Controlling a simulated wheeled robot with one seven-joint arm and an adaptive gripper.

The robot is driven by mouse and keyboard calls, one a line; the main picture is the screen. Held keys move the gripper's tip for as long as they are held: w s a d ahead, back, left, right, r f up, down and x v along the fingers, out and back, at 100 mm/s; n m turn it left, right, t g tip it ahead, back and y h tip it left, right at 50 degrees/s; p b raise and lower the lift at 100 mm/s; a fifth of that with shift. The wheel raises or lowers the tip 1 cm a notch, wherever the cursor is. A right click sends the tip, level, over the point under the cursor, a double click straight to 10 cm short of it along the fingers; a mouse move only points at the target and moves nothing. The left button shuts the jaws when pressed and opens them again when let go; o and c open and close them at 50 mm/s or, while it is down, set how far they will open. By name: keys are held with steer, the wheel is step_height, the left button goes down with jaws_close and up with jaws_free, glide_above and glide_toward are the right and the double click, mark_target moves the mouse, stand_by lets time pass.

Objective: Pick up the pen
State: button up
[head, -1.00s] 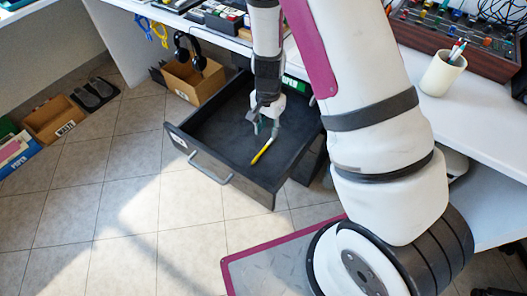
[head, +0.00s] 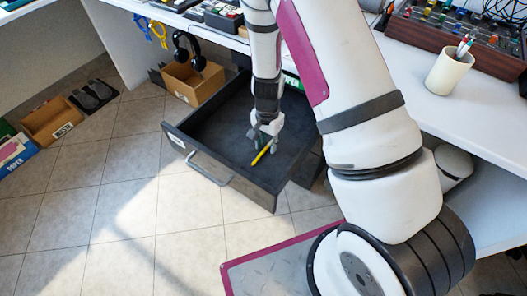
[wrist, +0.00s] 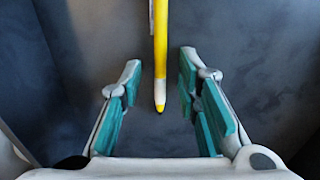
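A yellow pen (head: 263,153) with a pale tip section lies in the open dark drawer (head: 205,115). In the wrist view the pen (wrist: 161,50) runs from the top edge down to its tip, between the lines of the two fingers. My gripper (head: 261,135) is inside the drawer, over the pen. In the wrist view my gripper (wrist: 157,105) is open, with teal pads on both sides of the pen's tip end and a gap on each side. The pen's far end is out of the wrist view.
The drawer walls surround my gripper, with the front wall and handle (head: 207,171) towards the lower left. A cardboard box (head: 194,80) stands behind the drawer. A white desk (head: 480,110) with a pen cup (head: 448,72) is to the right.

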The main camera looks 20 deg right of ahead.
jaws_close()
steer(key=shift+r, duration=0.1)
